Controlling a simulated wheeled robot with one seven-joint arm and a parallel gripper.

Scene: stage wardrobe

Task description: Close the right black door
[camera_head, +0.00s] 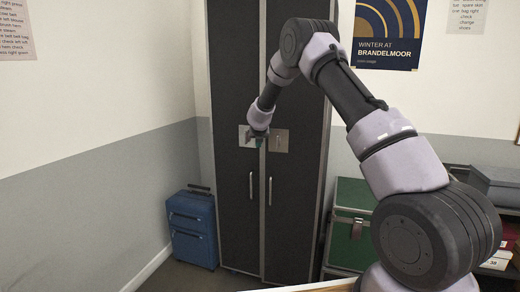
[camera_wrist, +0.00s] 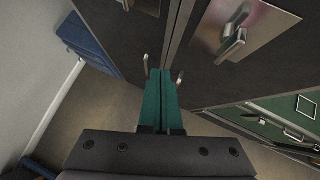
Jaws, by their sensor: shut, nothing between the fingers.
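A tall black cabinet has a left black door (camera_head: 231,90) and a right black door (camera_head: 296,95), both with pale metal edges that run side by side. The right door also fills the upper right of the wrist view (camera_wrist: 265,65). Each door has a metal latch plate and a thin bar handle; the right door's plate (camera_head: 280,141) and handle (camera_head: 270,191) show clearly. The doors look nearly flush, but I cannot tell whether the right one is fully shut. My gripper (camera_head: 260,146) is shut and empty, with teal fingers pointing down in front of the seam between the plates.
A blue suitcase (camera_head: 192,228) stands on the floor left of the cabinet. A green trunk (camera_head: 349,222) stands close on the right, partly behind my arm. A grey box (camera_head: 496,184) sits on a shelf at the far right. Open floor shows before the left wall.

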